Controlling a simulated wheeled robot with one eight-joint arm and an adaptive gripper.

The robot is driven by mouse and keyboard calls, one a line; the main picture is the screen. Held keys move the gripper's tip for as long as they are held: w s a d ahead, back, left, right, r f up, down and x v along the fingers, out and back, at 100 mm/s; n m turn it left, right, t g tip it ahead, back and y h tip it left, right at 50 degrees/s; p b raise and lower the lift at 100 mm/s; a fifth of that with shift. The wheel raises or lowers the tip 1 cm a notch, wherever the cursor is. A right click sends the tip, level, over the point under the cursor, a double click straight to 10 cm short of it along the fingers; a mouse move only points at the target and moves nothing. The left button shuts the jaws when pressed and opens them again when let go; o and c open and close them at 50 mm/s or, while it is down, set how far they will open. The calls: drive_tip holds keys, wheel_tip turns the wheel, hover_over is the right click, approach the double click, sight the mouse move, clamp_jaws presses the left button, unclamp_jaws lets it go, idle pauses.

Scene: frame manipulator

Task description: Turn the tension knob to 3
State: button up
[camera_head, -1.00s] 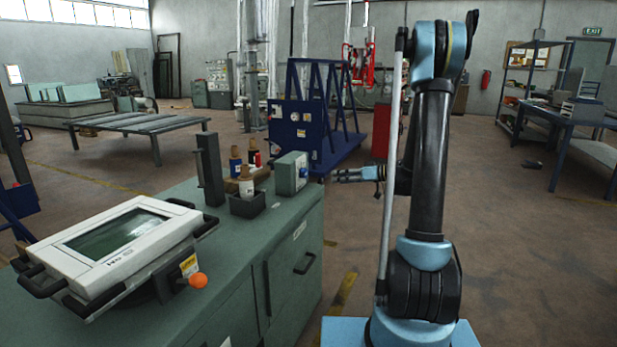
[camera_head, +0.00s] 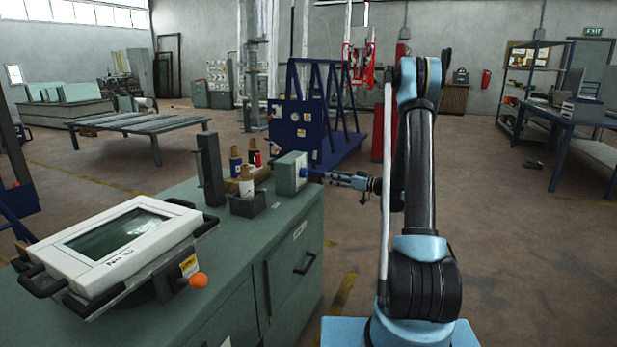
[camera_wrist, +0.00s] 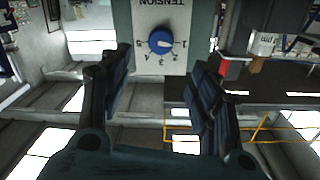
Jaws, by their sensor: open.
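The tension box is a small green-grey box (camera_head: 288,172) at the right end of the cabinet top. In the wrist view its white panel (camera_wrist: 150,20) shows upside down, with the word TENSION and a dial numbered 1 to 5. The blue tension knob (camera_wrist: 160,41) has a white mark pointing to the lower right, around 1 to 2; the exact setting is hard to read. My gripper (camera_head: 325,177) is just right of the box, facing the panel. In the wrist view its open fingers (camera_wrist: 160,62) stand either side of the knob, apart from it.
A green cabinet (camera_head: 235,265) carries the box, a dark holder with bottles (camera_head: 247,203), a dark upright post (camera_head: 210,168) and a white screen unit (camera_head: 105,240) with an orange knob. Open floor (camera_head: 520,260) lies to the right.

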sight(307, 173)
drive_tip(key=x, duration=1.2)
drive_tip(key=shift+w, duration=0.1)
drive_tip(key=c, duration=1)
